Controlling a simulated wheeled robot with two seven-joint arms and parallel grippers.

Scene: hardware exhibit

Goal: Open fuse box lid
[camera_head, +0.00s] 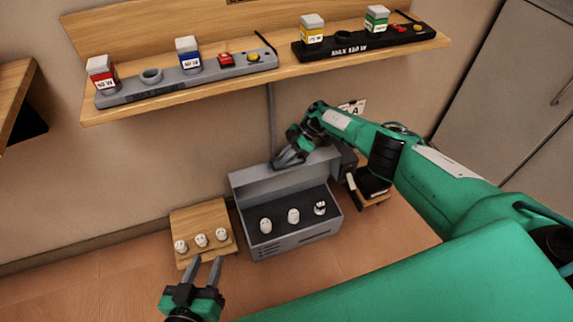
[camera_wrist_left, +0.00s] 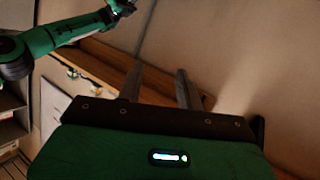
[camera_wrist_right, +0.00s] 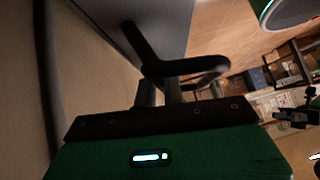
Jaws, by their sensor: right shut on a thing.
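The grey fuse box (camera_head: 297,240) stands on the floor below the shelf. Its lid (camera_head: 262,184) is tilted up at the back, so the dark inner panel with several white and metallic fuses (camera_head: 293,216) shows. My right gripper (camera_head: 283,162) is at the lid's upper edge. In the right wrist view it is shut on the black lid handle (camera_wrist_right: 190,67), a bent bar beside the grey lid surface (camera_wrist_right: 168,25). My left gripper (camera_head: 206,270) is open and empty, in front of the wooden board; its two fingers also show apart in the left wrist view (camera_wrist_left: 157,80).
A wooden board (camera_head: 190,217) with several white fuses stands left of the box. The shelf (camera_head: 350,50) above holds two panels with coloured blocks. A small dark item on a wooden stand (camera_head: 375,190) is right of the box. A grey cabinet (camera_head: 500,90) stands far right.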

